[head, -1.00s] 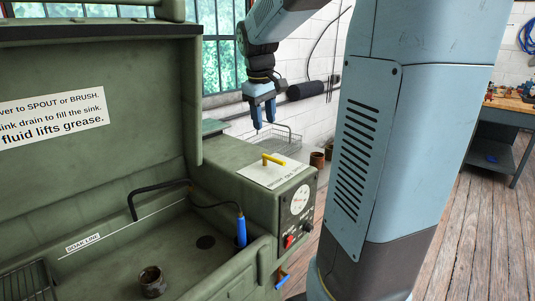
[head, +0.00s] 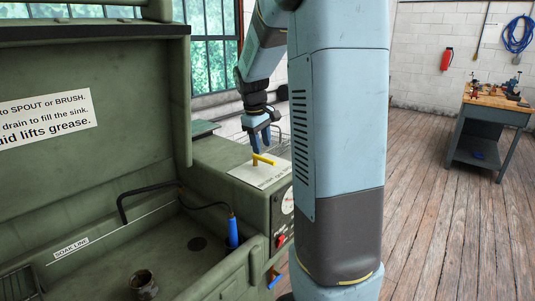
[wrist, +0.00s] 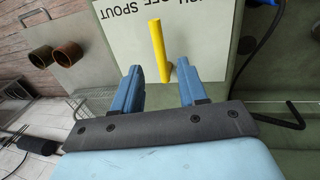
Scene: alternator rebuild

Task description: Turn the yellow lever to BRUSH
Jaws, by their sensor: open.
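The yellow lever (head: 262,159) stands on a white label plate (head: 250,174) on top of the green washer's control box. In the wrist view the lever (wrist: 159,50) runs up the picture from between my fingertips. I cannot tell for sure which mark the lever points to. My gripper (head: 262,140) is just above the lever, fingers down. In the wrist view my gripper (wrist: 159,75) is open, one finger on each side of the lever's near end, with gaps.
The open washer sink (head: 185,262) holds a brown cup (head: 143,284) and a blue-handled brush (head: 233,232) on a black hose. The raised lid stands behind. A workbench (head: 495,115) is far right, with clear wooden floor before it.

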